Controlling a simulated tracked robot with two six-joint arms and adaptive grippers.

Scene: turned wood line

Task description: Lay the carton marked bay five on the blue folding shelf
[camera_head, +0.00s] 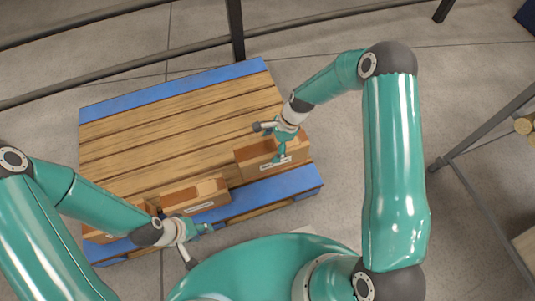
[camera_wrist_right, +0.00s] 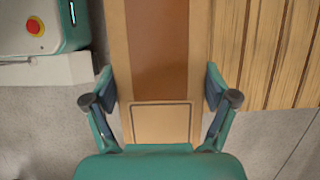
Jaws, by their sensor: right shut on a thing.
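My right gripper (camera_head: 269,143) is shut on the rightmost carton (camera_head: 257,164), at the right end of the pallet. In the right wrist view the fingers (camera_wrist_right: 160,90) flank this carton (camera_wrist_right: 160,45), a tan box with a darker brown middle. A white label shows on its side, too small to read, so I cannot tell if it says bay five. I cannot tell whether the carton is lifted. My left gripper (camera_head: 199,246) is open and empty beside the pallet's front edge. I see no blue folding shelf in these views.
The wooden pallet (camera_head: 170,130) has blue edge boards and a bare back half. Two more cartons stand along its front, a middle one (camera_head: 193,198) and a left one (camera_head: 100,237) partly behind my left arm. A dark rail (camera_head: 237,35) runs behind; a metal frame (camera_head: 485,205) stands right.

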